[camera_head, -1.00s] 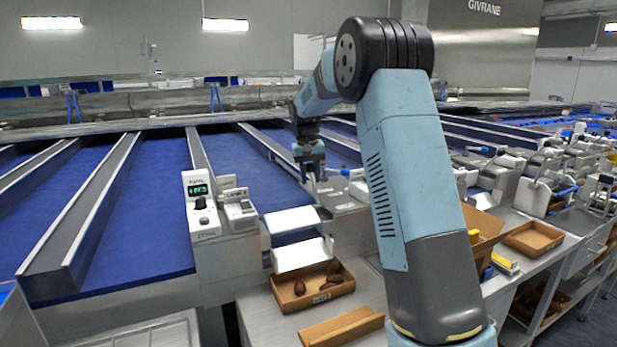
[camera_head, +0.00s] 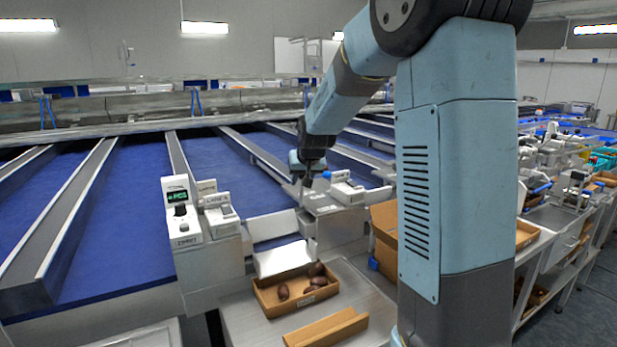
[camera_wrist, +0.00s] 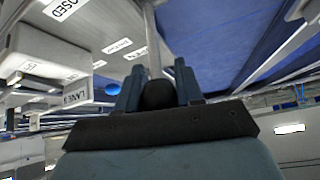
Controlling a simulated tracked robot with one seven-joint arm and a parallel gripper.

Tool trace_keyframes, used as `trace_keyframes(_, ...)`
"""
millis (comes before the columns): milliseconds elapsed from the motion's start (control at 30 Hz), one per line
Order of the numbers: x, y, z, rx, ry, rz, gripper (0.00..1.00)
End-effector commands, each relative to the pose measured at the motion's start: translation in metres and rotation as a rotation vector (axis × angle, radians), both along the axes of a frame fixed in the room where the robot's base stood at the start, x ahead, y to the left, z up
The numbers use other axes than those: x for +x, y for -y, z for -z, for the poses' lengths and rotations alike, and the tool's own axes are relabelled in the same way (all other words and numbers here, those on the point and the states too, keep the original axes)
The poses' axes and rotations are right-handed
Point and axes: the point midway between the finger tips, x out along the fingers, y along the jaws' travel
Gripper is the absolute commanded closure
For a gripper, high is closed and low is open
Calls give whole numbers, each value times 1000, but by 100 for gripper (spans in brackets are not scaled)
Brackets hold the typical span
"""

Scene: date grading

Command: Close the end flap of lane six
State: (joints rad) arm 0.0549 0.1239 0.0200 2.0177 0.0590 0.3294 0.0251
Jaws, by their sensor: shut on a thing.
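My gripper (camera_head: 307,180) is low at the end of a blue lane, just left of a white lane-end housing (camera_head: 325,203). In the wrist view my gripper (camera_wrist: 160,88) has its two blue fingers closed on either side of a dark rounded knob (camera_wrist: 158,95). A pale rod (camera_wrist: 150,45) runs away from the knob. Labels reading CLOSED (camera_wrist: 62,8) and LANE (camera_wrist: 75,97) show on white housings there; the lane number is unclear. In the head view, an upper white panel (camera_head: 272,225) and a lower white panel (camera_head: 281,258) stand at the lane's end, left of my gripper.
A brown tray (camera_head: 258,292) with several dark dates sits below the panels, and an empty folded cardboard piece (camera_head: 325,328) lies in front. A white housing with a green display (camera_head: 180,208) stands at left. A tall cardboard box (camera_head: 384,232) is at right.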

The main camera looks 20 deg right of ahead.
Motion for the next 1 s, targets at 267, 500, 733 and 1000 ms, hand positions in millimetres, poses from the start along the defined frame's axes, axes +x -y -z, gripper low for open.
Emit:
trace_keyframes(267, -22, -7, 6, 2, -10, -16, 100)
trace_keyframes(500, -36, -4, 10, 1, -9, -17, 100)
trace_keyframes(733, -44, -3, 14, 0, -8, -17, 100)
trace_keyframes(1000, -45, -2, 14, 0, -6, -17, 100)
